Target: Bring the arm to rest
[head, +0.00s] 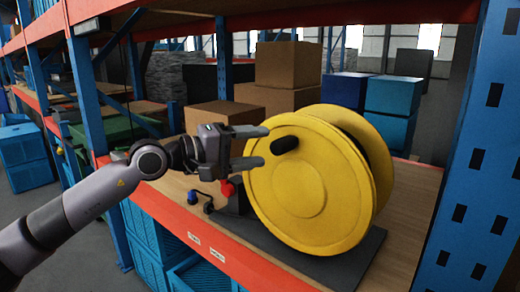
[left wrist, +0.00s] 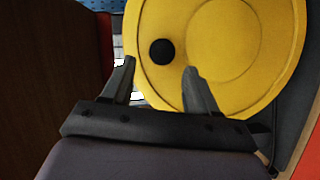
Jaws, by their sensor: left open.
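My left gripper (head: 262,147) is open and empty, reaching in from the left at the height of the shelf. Its two fingers also show in the left wrist view (left wrist: 160,85). They are close to a large yellow reel (head: 308,187), which stands upright on a dark base plate (head: 350,262). A black knob (head: 285,145) sticks out of the reel's face just right of the fingertips. In the left wrist view the knob (left wrist: 162,52) lies beyond the gap between the fingers. I cannot tell whether a finger touches the reel. My right gripper is not in view.
The reel stands on a wooden shelf (head: 405,210) with an orange front edge. A blue upright (head: 475,150) is at the right. Cardboard boxes (head: 288,64) and blue boxes (head: 392,95) stand behind. A red knob (head: 228,188) and a blue knob (head: 193,197) sit below the gripper.

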